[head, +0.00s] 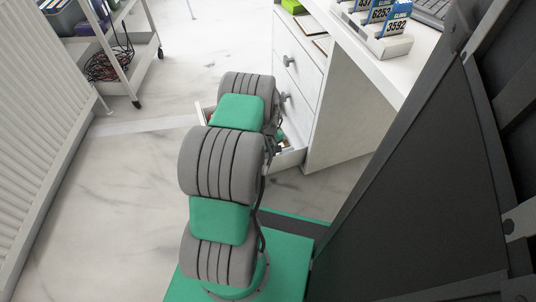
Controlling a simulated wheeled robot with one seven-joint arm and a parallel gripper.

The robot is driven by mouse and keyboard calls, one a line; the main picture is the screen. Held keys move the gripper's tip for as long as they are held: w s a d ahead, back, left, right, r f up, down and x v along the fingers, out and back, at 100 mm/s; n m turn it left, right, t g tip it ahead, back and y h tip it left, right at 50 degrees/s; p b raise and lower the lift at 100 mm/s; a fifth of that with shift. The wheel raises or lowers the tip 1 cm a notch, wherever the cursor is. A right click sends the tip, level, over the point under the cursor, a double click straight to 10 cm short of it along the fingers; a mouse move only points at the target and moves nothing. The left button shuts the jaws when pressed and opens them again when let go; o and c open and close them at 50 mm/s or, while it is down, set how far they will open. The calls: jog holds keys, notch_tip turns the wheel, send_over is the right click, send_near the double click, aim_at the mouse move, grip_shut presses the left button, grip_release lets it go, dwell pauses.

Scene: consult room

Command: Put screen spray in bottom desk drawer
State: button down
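The white desk (345,125) stands at the upper right, with a column of drawers on its left face. The bottom drawer (291,158) is pulled out low by the floor, and my arm covers most of it. A sliver of its inside shows to the right of my arm, with small things in it that I cannot make out. The drawers above it (296,70) are shut and have round grey knobs. My arm reaches away from me over the bottom drawer. My gripper is hidden behind the arm. I cannot see any screen spray.
Blue-and-white number cards stand in a white holder (393,46) on the desktop, near a grey keyboard (432,12). A white wheeled cart (130,78) with cables stands upper left, beside a radiator (35,120). The floor between is clear.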

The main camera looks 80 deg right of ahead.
jog(key=shift+f+b, duration=0.5)
jog(key=shift+f, duration=0.1)
dwell(0.3)
jog(key=c, duration=0.7)
grip_release()
jog(key=shift+c, duration=0.2)
